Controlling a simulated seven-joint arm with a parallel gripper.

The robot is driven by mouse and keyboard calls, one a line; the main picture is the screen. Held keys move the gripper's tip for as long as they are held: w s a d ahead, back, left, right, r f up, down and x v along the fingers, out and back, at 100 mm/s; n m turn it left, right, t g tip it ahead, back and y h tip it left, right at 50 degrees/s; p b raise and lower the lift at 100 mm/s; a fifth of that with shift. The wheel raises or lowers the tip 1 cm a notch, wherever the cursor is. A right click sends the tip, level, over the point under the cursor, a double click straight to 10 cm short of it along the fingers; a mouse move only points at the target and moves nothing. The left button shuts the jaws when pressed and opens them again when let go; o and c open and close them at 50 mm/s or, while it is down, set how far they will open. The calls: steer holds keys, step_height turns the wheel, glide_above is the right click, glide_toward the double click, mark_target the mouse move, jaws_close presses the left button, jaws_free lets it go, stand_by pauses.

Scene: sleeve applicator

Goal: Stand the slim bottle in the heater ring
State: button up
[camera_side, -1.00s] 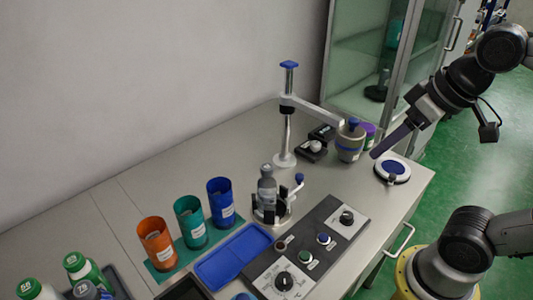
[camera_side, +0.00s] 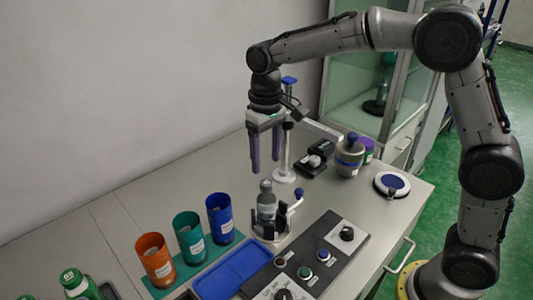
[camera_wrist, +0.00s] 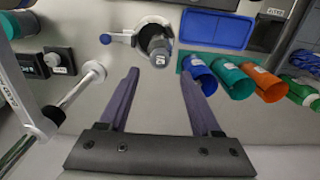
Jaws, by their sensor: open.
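A grey slim bottle (camera_side: 266,200) with a light cap stands upright inside a round holder (camera_side: 270,237) with dark upright jaws and a blue-knobbed lever; I take this holder for the heater ring. In the wrist view the bottle (camera_wrist: 160,52) shows from above, within the ring's pale rim (camera_wrist: 139,22). The holder hides the bottle's base. My gripper (camera_side: 266,166) points down with its purple fingers apart and empty, just above the bottle's cap. In the wrist view my gripper (camera_wrist: 160,70) has its fingertips on either side of the bottle's line, apart from it.
A post with a side arm (camera_side: 284,150) stands close behind. Blue (camera_side: 220,218), teal (camera_side: 190,238) and orange (camera_side: 155,260) cups stand left, near a blue tray (camera_side: 235,262). A control panel (camera_side: 325,250) lies in front. A pot (camera_side: 349,160) and a round plate (camera_side: 391,184) are at right.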

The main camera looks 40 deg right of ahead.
mark_target(266, 182)
steer(key=shift+f, duration=4.35)
jaws_close()
steer(key=shift+r, duration=0.15)
steer(key=shift+r, duration=3.65)
